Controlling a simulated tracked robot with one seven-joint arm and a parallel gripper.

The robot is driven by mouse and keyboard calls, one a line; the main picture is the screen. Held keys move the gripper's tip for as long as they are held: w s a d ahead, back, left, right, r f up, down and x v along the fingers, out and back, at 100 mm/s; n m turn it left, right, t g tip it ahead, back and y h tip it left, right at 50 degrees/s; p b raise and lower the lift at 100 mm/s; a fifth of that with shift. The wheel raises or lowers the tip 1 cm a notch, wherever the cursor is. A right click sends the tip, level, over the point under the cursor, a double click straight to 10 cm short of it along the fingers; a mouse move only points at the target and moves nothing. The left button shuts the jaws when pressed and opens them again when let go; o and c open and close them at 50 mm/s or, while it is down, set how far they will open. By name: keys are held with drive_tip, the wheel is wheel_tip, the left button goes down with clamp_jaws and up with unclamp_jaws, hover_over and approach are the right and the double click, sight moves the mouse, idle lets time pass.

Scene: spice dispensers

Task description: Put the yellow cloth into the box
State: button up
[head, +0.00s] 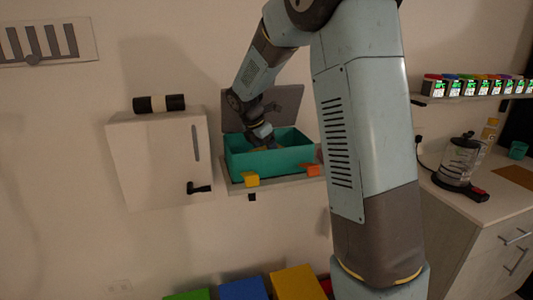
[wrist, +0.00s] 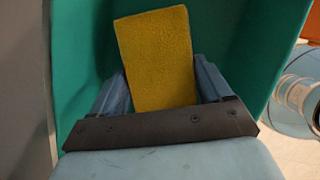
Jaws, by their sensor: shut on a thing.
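The yellow cloth (wrist: 155,58) stands as a flat rectangle between the two fingers of my gripper (wrist: 162,85) in the wrist view. My gripper is shut on it. The teal box (wrist: 85,45) fills the background behind the cloth, with its walls on both sides. In the head view, the open teal box (head: 275,162) sits on a small wall shelf, and my gripper (head: 261,140) reaches down into its left part. The held cloth is mostly hidden there. Whether the cloth touches the box floor cannot be told.
A yellow piece (head: 251,180) and an orange piece (head: 312,170) lie at the box's front on the shelf (head: 280,184). A white cabinet (head: 160,160) hangs to the left. A blender (head: 458,160) stands on the right counter, below a shelf of spice jars (head: 470,86).

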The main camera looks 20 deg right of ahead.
drive_tip(key=shift+f, duration=0.55)
drive_tip(key=o, duration=1)
drive_tip(key=shift+f, duration=0.1)
drive_tip(key=shift+v, duration=3.85)
